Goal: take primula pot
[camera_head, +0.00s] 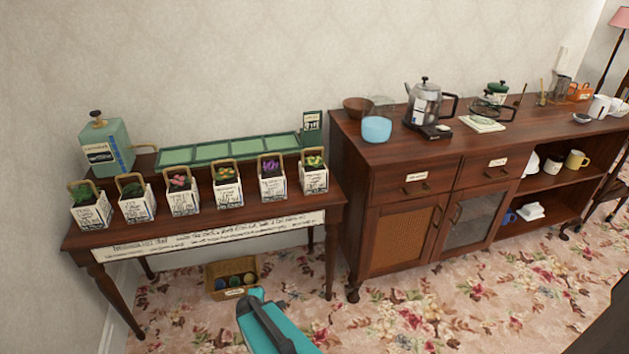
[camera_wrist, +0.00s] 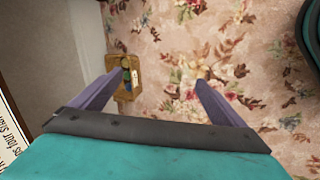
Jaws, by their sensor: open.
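Several white labelled pots with tan handles stand in a row on the dark wooden side table (camera_head: 240,222) in the head view. The rightmost pot (camera_head: 314,181) has yellow flowers, the one beside it (camera_head: 272,187) purple, and the third from the left (camera_head: 183,202) pinkish-orange. The two leftmost pots, (camera_head: 92,213) and (camera_head: 137,207), show green leaves. The labels are too small to read, so I cannot tell for certain which is the primula. My gripper (camera_wrist: 157,77) is open and empty over the carpet in the wrist view. My teal arm shows in front of the table, apart from the pots.
A green canister (camera_head: 107,146) and a green tray (camera_head: 228,150) stand behind the pots. A box (camera_head: 221,290) of coloured balls lies on the floor by the table. A wooden cabinet (camera_head: 410,205) bearing kitchenware stands at right. The carpet in front is clear.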

